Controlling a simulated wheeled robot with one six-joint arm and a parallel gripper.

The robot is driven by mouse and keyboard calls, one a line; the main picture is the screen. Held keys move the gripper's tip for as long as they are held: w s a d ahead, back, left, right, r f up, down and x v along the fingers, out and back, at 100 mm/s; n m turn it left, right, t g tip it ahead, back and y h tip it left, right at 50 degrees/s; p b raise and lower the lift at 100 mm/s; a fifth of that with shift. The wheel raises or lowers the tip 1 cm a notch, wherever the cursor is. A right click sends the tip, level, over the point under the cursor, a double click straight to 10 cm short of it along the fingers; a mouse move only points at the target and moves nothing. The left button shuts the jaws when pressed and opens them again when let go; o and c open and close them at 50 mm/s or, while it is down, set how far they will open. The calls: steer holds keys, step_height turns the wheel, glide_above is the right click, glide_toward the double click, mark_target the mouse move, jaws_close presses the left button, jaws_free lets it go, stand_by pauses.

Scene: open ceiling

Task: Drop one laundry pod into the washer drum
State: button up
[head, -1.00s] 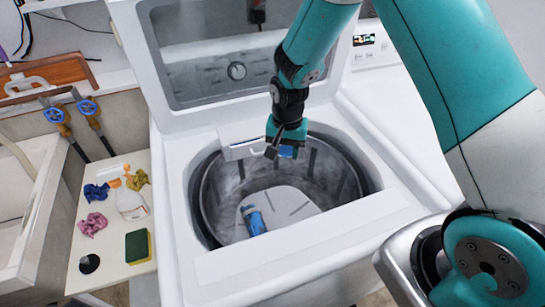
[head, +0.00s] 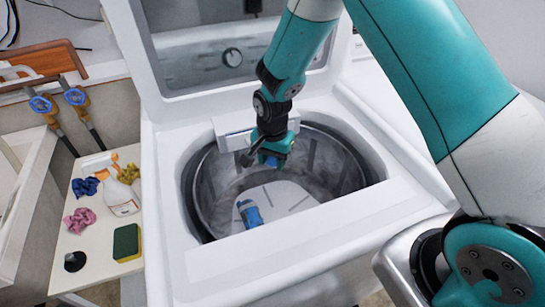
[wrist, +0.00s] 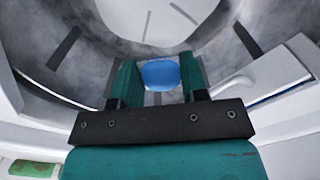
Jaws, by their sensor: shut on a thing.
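The open top-load washer (head: 300,262) fills the middle of the head view, and its grey drum (head: 325,165) shows through the round opening. My gripper (head: 268,162) points down into the opening near its back edge. In the wrist view, my gripper (wrist: 160,78) is shut on a blue laundry pod (wrist: 160,75) between its green fingers. The held pod (head: 266,160) is partly hidden in the head view. A blue cylinder-like object (head: 250,214) lies on the pale agitator plate (head: 285,200) at the drum's bottom.
The raised lid (head: 160,60) stands behind the opening. A side shelf (head: 95,240) at left holds a spray bottle (head: 120,195), a green and yellow sponge (head: 127,242), coloured cloths (head: 80,219) and a dark round thing (head: 75,261). The drum's right side is clear.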

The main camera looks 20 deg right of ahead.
steer(key=o, duration=1)
steer(key=shift+r, duration=0.1)
step_height(320, 180, up, 17)
steer(key=shift+r+b, duration=0.15)
steer(key=shift+b, duration=0.9)
steer(key=shift+s, duration=0.1)
steer(key=s+a+r+n+y, duration=0.1)
steer(key=s+r+n, duration=0.1)
steer(key=s+n, duration=0.3)
steer(key=s+a+r+n+y, duration=0.1)
steer(key=s+n, duration=0.4)
steer(key=s, duration=0.6)
steer(key=s+a+r+n+y, duration=0.2)
steer(key=s+r+n, duration=0.2)
steer(key=s+n, duration=0.2)
steer(key=shift+s+a, duration=0.15)
steer(key=shift+s, duration=1)
